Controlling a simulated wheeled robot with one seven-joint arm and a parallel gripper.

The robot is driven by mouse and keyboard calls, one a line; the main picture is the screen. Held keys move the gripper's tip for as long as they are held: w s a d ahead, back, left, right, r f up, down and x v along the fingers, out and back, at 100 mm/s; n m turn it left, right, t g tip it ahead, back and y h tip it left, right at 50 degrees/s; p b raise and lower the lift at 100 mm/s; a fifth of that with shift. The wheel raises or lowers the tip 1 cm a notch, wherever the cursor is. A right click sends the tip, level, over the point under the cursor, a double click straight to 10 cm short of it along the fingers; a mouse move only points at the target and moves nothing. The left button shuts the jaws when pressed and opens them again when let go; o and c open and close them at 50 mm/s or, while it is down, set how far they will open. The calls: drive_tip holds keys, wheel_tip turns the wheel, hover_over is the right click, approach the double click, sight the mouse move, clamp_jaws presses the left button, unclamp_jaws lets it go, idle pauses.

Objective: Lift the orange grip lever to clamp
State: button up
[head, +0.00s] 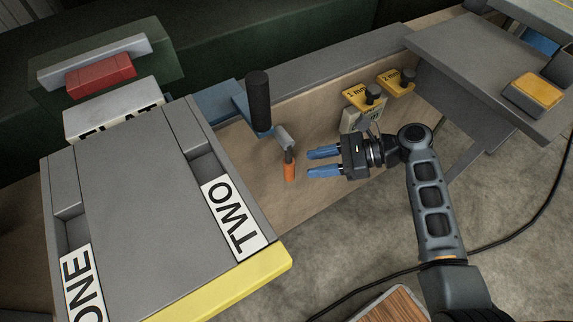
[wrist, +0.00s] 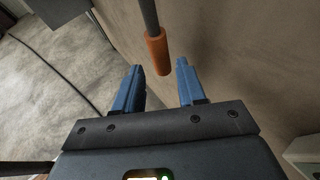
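The orange grip lever (head: 290,171) hangs down at the wooden front panel, its orange sleeve at the lower end of a grey rod. My gripper (head: 312,163) is to the right of the orange grip in the head view, with its blue fingers pointing left at it. In the wrist view, the orange grip (wrist: 158,52) lies ahead of my gripper (wrist: 158,86), in line with the gap between the fingers. The fingers are apart and nothing is between them. The grip does not appear to touch either finger.
A black upright handle (head: 259,100) stands above the lever. Yellow tags (head: 364,97) with black knobs are on the panel to the right. A grey block with labels ONE and TWO (head: 235,217) and a yellow edge (head: 225,290) is at left. A cable crosses the floor.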

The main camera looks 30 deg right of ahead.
sight(289, 169)
drive_tip(key=x, duration=0.7)
drive_tip(key=shift+w+a+f+b, duration=0.1)
drive_tip(key=shift+a+b, duration=0.1)
drive_tip(key=shift+b, duration=0.1)
drive_tip(key=shift+c, duration=0.2)
clamp_jaws()
